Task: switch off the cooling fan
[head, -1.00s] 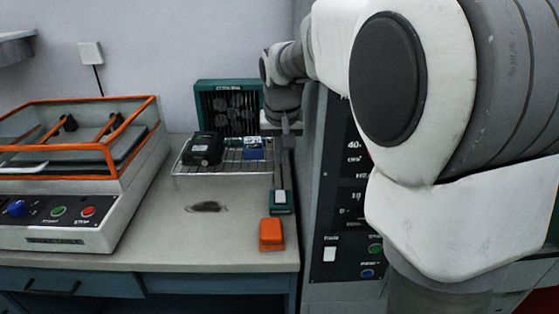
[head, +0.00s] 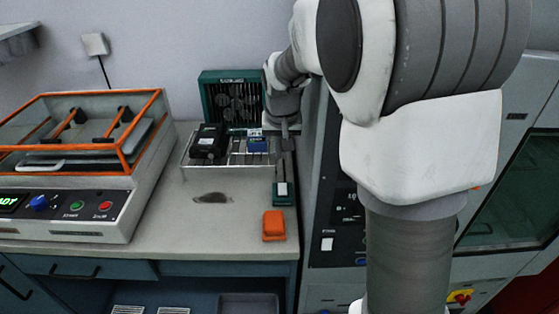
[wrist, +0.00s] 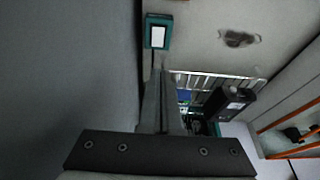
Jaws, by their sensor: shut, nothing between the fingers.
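The cooling fan (head: 231,98) is a teal box with a dark grille, standing at the back of the bench against the wall. A small teal switch box (head: 283,193) with a pale rocker lies on the bench near its right edge. It also shows at the top of the wrist view (wrist: 157,33). My gripper (head: 287,148) is shut and empty, to the right of the fan and behind the switch box. In the wrist view my fingers (wrist: 163,75) lie just short of the box in the picture; I cannot tell whether they touch its cord. Which way the rocker is tipped is unclear.
A wire rack (head: 232,164) holds a black device (head: 208,142) and a blue block (head: 257,145). An orange block (head: 274,225) lies in front of the switch box. A shaker (head: 75,185) stands left, a tall cabinet (head: 330,215) right. The bench front is mostly clear.

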